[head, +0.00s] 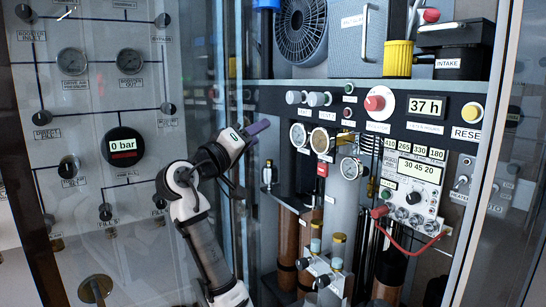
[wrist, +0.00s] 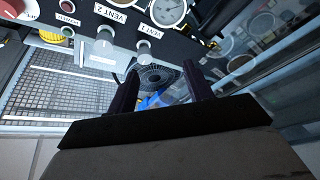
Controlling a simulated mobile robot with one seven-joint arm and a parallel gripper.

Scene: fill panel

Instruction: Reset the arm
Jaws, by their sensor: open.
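My gripper (head: 262,126) is raised in the head view, at the left end of the control panel. Its dark purple fingers point up and to the right, left of the gauges. In the wrist view the two fingers of the gripper (wrist: 160,75) stand apart with nothing held between them. Behind them show a round dark grille and something blue. My white and grey arm rises from the bottom of the head view, bent at the elbow.
The panel (head: 450,133) carries a red knob (head: 375,103), a yellow button (head: 471,112) labelled RESET and a "37 h" display (head: 427,106). Gauges (head: 320,140) sit close right of my gripper. Vent knobs (wrist: 104,33) show in the wrist view. Glass edges stand nearby.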

